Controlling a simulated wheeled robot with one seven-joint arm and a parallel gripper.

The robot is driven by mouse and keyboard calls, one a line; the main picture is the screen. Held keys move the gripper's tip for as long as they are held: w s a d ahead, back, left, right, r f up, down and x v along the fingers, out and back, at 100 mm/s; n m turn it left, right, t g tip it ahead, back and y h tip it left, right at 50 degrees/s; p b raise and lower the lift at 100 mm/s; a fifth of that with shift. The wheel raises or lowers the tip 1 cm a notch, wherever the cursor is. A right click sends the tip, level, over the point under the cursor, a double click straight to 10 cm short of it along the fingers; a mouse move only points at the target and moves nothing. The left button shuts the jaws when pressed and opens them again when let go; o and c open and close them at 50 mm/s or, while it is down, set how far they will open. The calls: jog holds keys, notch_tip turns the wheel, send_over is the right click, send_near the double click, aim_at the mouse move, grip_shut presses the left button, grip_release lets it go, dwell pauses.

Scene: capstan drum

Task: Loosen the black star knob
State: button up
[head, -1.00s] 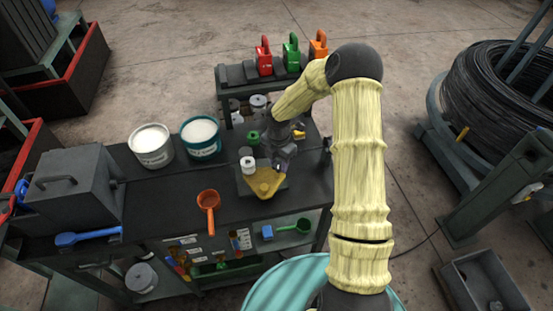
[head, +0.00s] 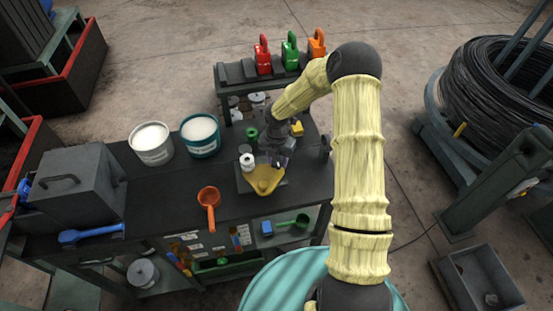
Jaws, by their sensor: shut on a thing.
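My gripper (head: 279,161) is at the back right of a small fixture on the dark bench, pointing down. The fixture has a grey base plate (head: 243,184), a yellow plate (head: 264,181) and a white cylinder (head: 247,161) at its left. My gripper is shut at the back edge of the yellow plate. The black star knob cannot be made out apart from my dark jaws, which cover that spot.
A white tub (head: 151,145) and a teal tub (head: 200,137) stand left of the fixture. An orange scoop (head: 209,200) lies in front. A rack with red, green and orange padlocks (head: 290,55) is behind. A grey box (head: 75,185) is at the left.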

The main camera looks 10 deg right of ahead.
aim_at(277, 162)
jog(key=o, duration=1)
notch_tip(277, 162, up, 17)
jog(key=b, duration=0.4)
jog(key=shift+r, duration=0.2)
jog(key=s+f+m+t+b, duration=0.1)
jog(key=s+m, duration=0.6)
jog(key=m, duration=0.2)
jog(key=s+f+m+b, duration=0.2)
jog(key=s+m, duration=0.5)
jog(key=m, duration=0.3)
jog(key=s+f+m+t+b, duration=0.1)
jog(key=s+m, duration=0.6)
jog(key=m, duration=0.3)
jog(key=shift+s+d+f+t, duration=0.2)
jog(key=shift+f+t, duration=0.05)
jog(key=shift+t, duration=0.05)
